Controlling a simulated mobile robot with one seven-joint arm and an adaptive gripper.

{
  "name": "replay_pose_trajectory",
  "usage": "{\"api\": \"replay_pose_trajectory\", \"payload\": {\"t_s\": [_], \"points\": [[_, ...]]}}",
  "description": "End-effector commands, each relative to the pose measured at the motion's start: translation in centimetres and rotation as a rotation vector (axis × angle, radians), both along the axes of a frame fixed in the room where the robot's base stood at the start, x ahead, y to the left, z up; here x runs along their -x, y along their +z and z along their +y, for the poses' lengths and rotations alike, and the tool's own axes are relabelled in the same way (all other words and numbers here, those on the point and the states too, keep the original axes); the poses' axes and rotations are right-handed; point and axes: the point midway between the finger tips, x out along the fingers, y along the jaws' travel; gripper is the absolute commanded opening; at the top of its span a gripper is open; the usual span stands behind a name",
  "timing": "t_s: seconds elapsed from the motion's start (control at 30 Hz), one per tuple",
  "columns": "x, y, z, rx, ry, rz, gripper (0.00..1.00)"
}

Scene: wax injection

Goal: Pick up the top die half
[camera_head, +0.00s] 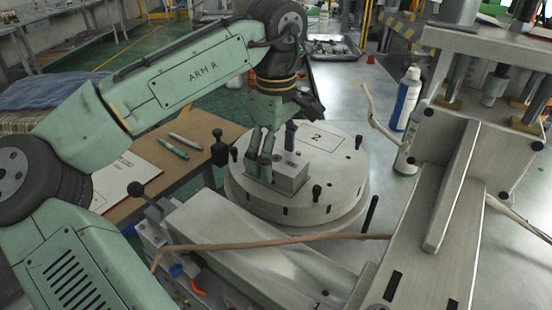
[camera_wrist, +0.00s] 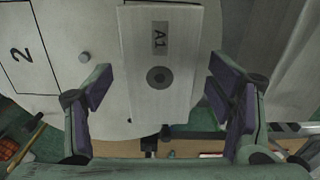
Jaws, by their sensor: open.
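A grey metal die block (camera_head: 293,180) sits on the round turntable (camera_head: 240,190), below my gripper (camera_head: 272,155) in the head view. In the wrist view the block (camera_wrist: 160,95) shows an "A1" label and a round dark hole on its top face. My gripper (camera_wrist: 160,75) is open, with one purple-padded finger on each side of the block and visible gaps between. I cannot tell whether the fingertips are level with the block or above it. The seam between die halves cannot be made out, and my fingers hide part of the block in the head view.
The turntable carries a "2" marking (camera_head: 318,137) and several black upright knobs around its rim. A large metal press (camera_head: 480,150) and a white-and-blue spray can (camera_head: 406,98) stand to the right. A wooden desk with a paper (camera_head: 128,178) and pens is at left.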

Motion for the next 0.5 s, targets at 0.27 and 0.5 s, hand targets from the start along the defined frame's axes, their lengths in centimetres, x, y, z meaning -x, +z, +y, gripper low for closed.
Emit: {"api": "replay_pose_trajectory", "payload": {"t_s": [0.27,0.5], "points": [[-0.01,0.03,-0.01,0.000,0.000,0.000,0.63],[-0.01,0.04,0.00,-0.001,0.000,-0.001,0.47]]}}
